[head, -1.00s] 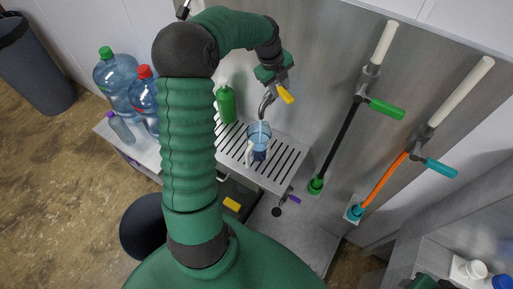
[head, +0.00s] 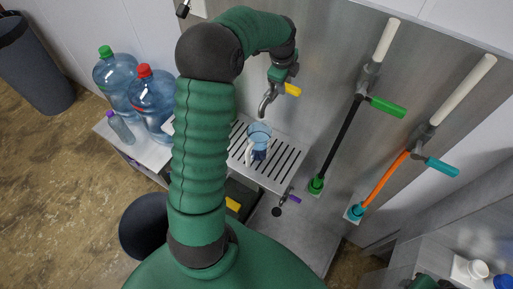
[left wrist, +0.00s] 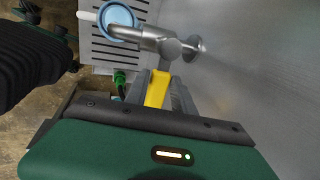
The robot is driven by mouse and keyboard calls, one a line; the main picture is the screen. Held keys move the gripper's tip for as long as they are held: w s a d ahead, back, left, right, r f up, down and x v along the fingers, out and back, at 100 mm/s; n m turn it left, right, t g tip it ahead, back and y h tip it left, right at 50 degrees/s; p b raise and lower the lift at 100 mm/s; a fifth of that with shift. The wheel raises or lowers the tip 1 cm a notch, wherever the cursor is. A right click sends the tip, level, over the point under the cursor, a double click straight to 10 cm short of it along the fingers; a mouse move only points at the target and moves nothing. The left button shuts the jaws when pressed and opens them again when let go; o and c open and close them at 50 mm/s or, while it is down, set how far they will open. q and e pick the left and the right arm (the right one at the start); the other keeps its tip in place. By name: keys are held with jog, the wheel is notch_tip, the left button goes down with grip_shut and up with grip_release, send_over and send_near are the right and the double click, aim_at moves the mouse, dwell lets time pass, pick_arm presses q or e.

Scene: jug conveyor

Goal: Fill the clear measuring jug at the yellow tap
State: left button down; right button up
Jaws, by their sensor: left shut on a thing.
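The clear, blue-tinted measuring jug (head: 259,132) stands upright on the slotted drain tray (head: 235,165), under the metal spout (head: 266,104) of the yellow tap. Its round rim also shows in the left wrist view (left wrist: 118,15), partly covered by the spout. The jug's lower part looks darker blue; I cannot tell the water level, and no clear stream shows. My left gripper (head: 283,78) is shut on the yellow tap handle (head: 292,89). The handle also shows between the fingers in the left wrist view (left wrist: 158,88). My right gripper is not in view.
Large water bottles with a green cap (head: 115,75) and a red cap (head: 152,98) stand on a side bench at the left. A green-handled tap (head: 385,106) and a teal-handled tap (head: 440,166) with hoses are on the wall at the right. My left arm hides part of the tray.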

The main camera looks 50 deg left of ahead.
pick_arm(q)
jog(key=shift+w+n, duration=0.1)
jog(key=shift+n, duration=0.2)
jog(key=c, duration=1.3)
grip_release()
jog(key=shift+o, duration=1.3)
jog(key=shift+w+f, duration=0.1)
jog(key=shift+w, duration=0.05)
jog(key=shift+o, duration=0.4)
jog(key=shift+a, duration=0.25)
jog(key=shift+d+r+b, duration=0.1)
jog(key=shift+r+b, duration=0.2)
jog(key=shift+r, duration=0.05)
jog(key=b+v, duration=0.4)
jog(key=v, duration=1.1)
jog(key=shift+r, duration=0.4)
